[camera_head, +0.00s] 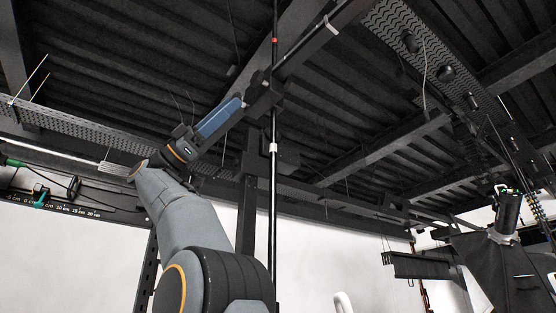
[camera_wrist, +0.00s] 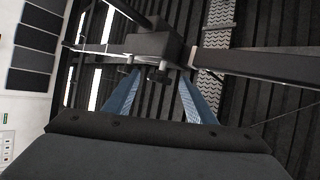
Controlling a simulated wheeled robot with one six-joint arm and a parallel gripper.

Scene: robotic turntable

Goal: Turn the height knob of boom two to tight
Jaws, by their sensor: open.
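My gripper (camera_head: 238,104) points up and right in the head view, its blue fingers apart. Just beyond the fingertips is a dark clamp block (camera_head: 268,98), where a sloping boom (camera_head: 308,53) meets a thin vertical pole (camera_head: 273,205). In the wrist view, my gripper (camera_wrist: 160,76) is open, and the black clamp block (camera_wrist: 153,45) lies ahead. A small dark knob (camera_wrist: 157,73) on its near side shows between the fingertips. I cannot tell whether the fingers touch it. Its tightness and any label marking boom two cannot be made out.
A ruled rail (camera_head: 75,209) with green clips is at the left. Perforated cable trays (camera_head: 408,38) and dark beams (camera_head: 385,150) run overhead. Black equipment (camera_head: 507,212) stands at the right. A beam (camera_wrist: 260,65) crosses the right of the wrist view.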

